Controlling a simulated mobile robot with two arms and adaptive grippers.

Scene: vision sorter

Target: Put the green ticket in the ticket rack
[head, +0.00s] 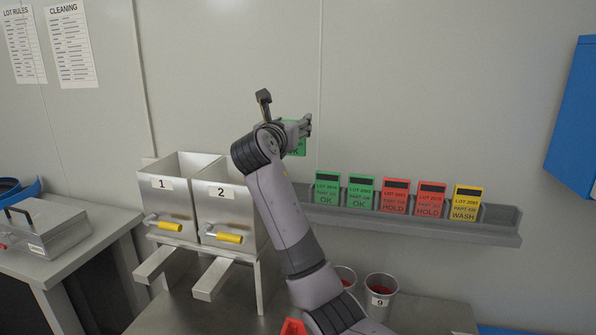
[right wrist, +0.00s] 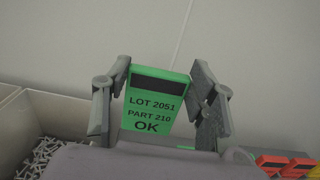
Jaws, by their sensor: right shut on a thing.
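My right gripper (head: 297,127) is held up in front of the wall, above and left of the ticket rack, shut on a green ticket (head: 297,149). My arm hides most of that ticket in the head view. In the right wrist view the green ticket (right wrist: 155,103) reads LOT 2051, PART 210, OK, tilted slightly between the two fingers (right wrist: 160,100). The grey ticket rack (head: 420,228) runs along the wall. It holds two green OK tickets (head: 344,191), two red HOLD tickets (head: 413,198) and a yellow WASH ticket (head: 465,203). My left gripper is not in view.
Metal bins 1 (head: 161,184) and 2 (head: 222,192) with yellow handles stand left of my arm. A cup marked 9 (head: 381,301) stands on the table below the rack. A blue cabinet (head: 575,120) is at the right. The rack's right end looks empty.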

